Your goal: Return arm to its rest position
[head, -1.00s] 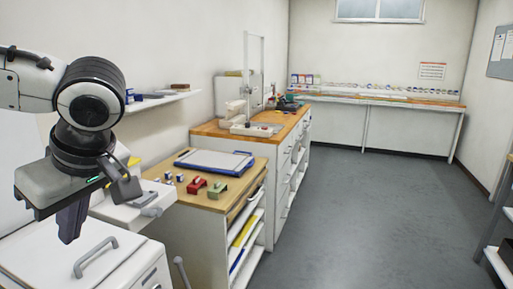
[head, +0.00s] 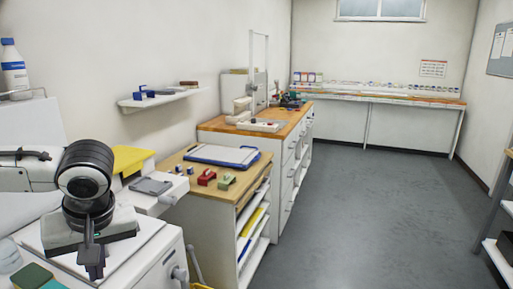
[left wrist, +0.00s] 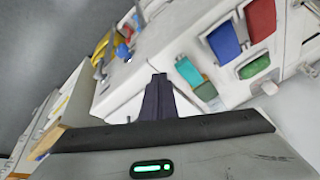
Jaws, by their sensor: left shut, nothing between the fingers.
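My left gripper (head: 92,262) hangs at the lower left of the head view, over the white machine (head: 160,250) there. Its dark fingers point down and are together with nothing between them. In the left wrist view the shut fingers (left wrist: 158,100) stick out in front of the grey gripper body, with the white machine behind them. My right gripper shows in neither view.
A wooden-topped counter (head: 195,205) with a blue-framed tray (head: 222,156) and small red and green items stands right of my arm. A wall shelf (head: 165,98) and a white bottle (head: 13,68) are behind. The grey floor (head: 360,220) is clear.

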